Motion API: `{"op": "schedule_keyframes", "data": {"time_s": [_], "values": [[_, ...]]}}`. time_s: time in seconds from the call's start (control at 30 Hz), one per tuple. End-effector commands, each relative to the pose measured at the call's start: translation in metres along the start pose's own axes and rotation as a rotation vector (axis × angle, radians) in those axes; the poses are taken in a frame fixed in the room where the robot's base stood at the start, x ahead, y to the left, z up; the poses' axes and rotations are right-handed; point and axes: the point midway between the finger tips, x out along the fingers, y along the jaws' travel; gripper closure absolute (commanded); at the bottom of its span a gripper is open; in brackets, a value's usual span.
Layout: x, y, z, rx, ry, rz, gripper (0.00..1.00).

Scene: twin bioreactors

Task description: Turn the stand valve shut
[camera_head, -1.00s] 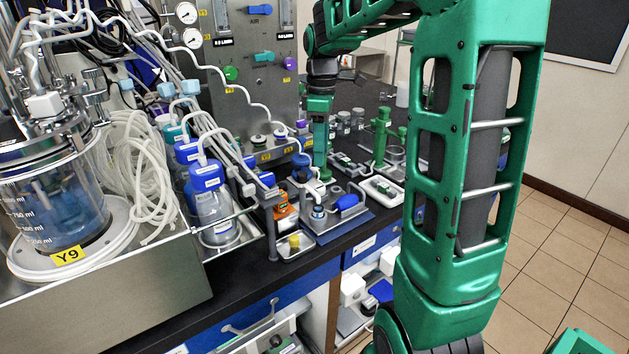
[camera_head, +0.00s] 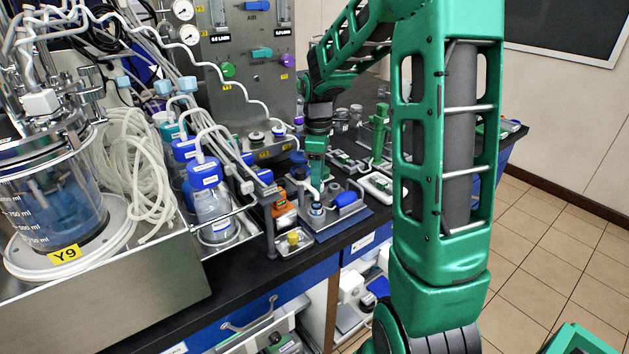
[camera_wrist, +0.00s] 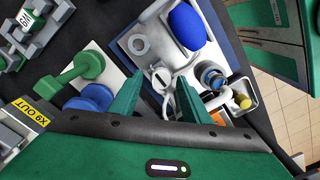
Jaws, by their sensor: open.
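A grey metal stand (camera_head: 328,226) on a blue base sits on the black bench. It carries a blue oblong handle (camera_head: 346,199) and a blue-ringed round fitting (camera_head: 317,208). In the wrist view the blue handle (camera_wrist: 187,26) is beyond the fingers, and the ringed fitting (camera_wrist: 211,76) is to their right. My gripper (camera_wrist: 162,84) is open over the stand. A small pale slotted piece (camera_wrist: 161,76) and white tubing show between its fingertips. I cannot tell contact or which piece is the stand valve. In the head view my gripper (camera_head: 316,190) points down and hides part of the stand.
An orange part (camera_head: 284,213) and a tray with a yellow cap (camera_head: 294,238) stand left of the stand. Blue-capped bottles (camera_head: 213,210) and tubing crowd further left. In the wrist view, green (camera_wrist: 78,70) and blue (camera_wrist: 92,98) knobs sit left of the fingers.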

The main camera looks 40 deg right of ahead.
Motion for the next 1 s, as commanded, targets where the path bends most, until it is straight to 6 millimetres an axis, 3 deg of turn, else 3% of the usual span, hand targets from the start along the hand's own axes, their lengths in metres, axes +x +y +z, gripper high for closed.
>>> {"op": "schedule_keyframes", "data": {"time_s": [0.23,0.4,0.77,1.0], "values": [[0.0004,-0.0001,-0.0002,0.0,0.0,0.0,0.59],[0.0003,0.0,-0.0003,0.0,0.0,0.0,0.98],[0.0,0.0004,-0.0007,0.038,0.001,0.002,0.98],[-0.0002,0.0008,-0.0011,0.174,0.001,0.002,0.98]]}}
